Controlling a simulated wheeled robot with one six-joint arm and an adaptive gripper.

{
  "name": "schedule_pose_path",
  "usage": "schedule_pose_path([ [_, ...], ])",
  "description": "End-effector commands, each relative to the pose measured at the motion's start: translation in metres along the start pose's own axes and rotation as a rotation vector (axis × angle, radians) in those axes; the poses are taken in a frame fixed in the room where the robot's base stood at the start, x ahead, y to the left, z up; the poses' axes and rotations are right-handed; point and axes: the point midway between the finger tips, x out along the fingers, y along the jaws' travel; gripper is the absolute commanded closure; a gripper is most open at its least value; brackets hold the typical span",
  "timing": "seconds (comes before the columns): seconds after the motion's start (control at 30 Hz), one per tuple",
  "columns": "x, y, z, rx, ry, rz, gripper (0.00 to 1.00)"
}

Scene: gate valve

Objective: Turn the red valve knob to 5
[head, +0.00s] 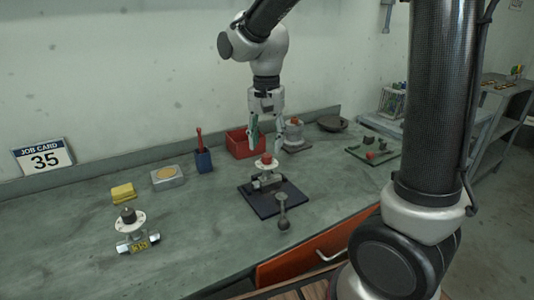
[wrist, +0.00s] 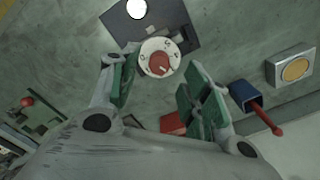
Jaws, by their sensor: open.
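The red valve knob (head: 266,158) sits on top of a white dial disc (head: 267,165) on a metal valve body, which stands on a dark square plate (head: 250,200) on the bench. In the wrist view the red knob (wrist: 160,63) is near the middle of the white dial (wrist: 148,48); the dial marks are too small to read surely. My gripper (head: 266,141) is open and points down above the knob. In the wrist view its green-padded fingers (wrist: 158,84) are spread to either side of the dial, with nothing between the pads.
A second valve with a dark knob (head: 129,216) stands at front left. A grey metal piece (head: 283,212) stands at the plate's front corner. A red bin (head: 240,146), blue cup (head: 203,160) and another valve (head: 293,136) stand behind. A card (head: 44,157) reads 35.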

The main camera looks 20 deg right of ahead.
Motion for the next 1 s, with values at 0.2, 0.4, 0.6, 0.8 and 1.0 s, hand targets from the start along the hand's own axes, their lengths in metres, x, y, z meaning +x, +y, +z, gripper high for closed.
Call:
schedule_pose_path([
  [0.2, 0.034, 0.0, 0.0, -0.001, -0.001, 0.002, 0.53],
  [0.4, 0.044, 0.0, 0.0, -0.002, 0.0, 0.0, 0.53],
  [0.6, 0.044, 0.0, 0.0, -0.002, 0.0, -0.001, 0.53],
  [0.8, 0.044, 0.0, 0.0, -0.002, 0.0, -0.001, 0.89],
  [1.0, 0.044, 0.0, 0.0, -0.004, 0.0, -0.001, 0.99],
])
